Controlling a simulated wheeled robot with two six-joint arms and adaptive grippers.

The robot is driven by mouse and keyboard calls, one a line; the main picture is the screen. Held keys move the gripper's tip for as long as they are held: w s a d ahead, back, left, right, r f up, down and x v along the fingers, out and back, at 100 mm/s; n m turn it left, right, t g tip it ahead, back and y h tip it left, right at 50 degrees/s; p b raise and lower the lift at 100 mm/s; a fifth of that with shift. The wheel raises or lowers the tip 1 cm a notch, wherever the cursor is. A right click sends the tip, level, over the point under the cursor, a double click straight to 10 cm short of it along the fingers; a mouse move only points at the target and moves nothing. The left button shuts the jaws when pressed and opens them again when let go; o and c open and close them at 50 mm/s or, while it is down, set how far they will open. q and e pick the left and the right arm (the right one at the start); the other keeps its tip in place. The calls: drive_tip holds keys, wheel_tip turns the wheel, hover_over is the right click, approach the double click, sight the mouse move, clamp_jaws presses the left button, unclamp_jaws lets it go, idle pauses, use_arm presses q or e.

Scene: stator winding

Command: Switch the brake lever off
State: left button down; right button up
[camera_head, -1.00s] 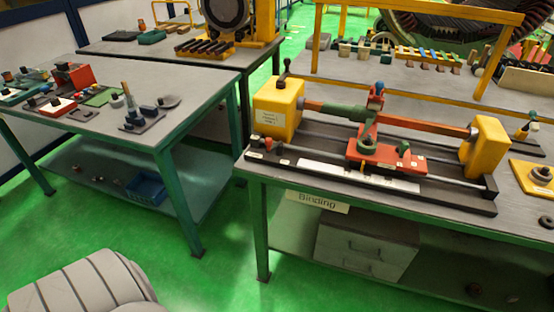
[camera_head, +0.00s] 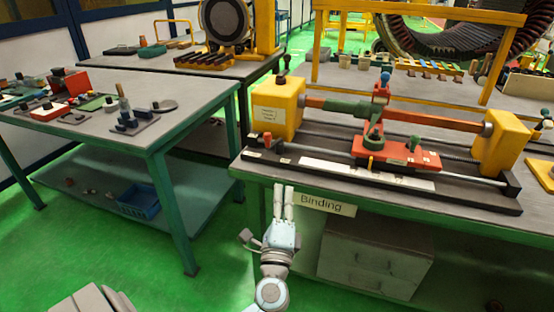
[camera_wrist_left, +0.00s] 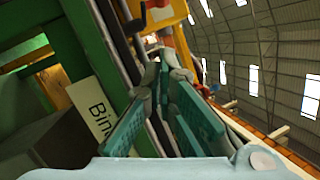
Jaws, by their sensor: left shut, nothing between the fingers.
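The binding machine (camera_head: 385,180) stands on the bench at the right in the head view. A short lever with a dark round knob (camera_head: 286,59) stands upright on its left yellow housing (camera_head: 278,105). A second small dark knob (camera_head: 278,144) sits low at the machine's front left. No marking tells me which one is the brake lever. My left gripper (camera_head: 283,188) is shut and empty in front of the bench edge, left of the "Binding" label, below and apart from both knobs. In the left wrist view its fingers (camera_wrist_left: 164,62) point toward the machine. My right gripper is not in view.
The "Binding" label (camera_head: 321,203) hangs on the bench's front edge, close to my left gripper. A red carriage (camera_head: 398,153) with a green part sits on the machine's rails. Another bench (camera_head: 190,95) with small parts stands at the left. Green floor (camera_head: 215,265) between the benches is clear.

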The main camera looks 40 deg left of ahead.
use_arm(q)
drive_tip(key=p, duration=0.2)
approach(274, 143)
drive_tip(key=w+d+r, duration=0.2)
drive_tip(key=w, duration=0.2)
drive_tip(key=shift+a+r, duration=0.3)
drive_tip(key=shift+a, duration=0.3)
drive_tip(key=shift+a+r, duration=0.25)
drive_tip(key=shift+a, duration=0.4)
drive_tip(key=shift+a+r, duration=0.15)
drive_tip(key=shift+a, duration=0.3)
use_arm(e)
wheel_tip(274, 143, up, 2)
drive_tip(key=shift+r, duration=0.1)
use_arm(q)
drive_tip(key=shift+w+d, duration=0.1)
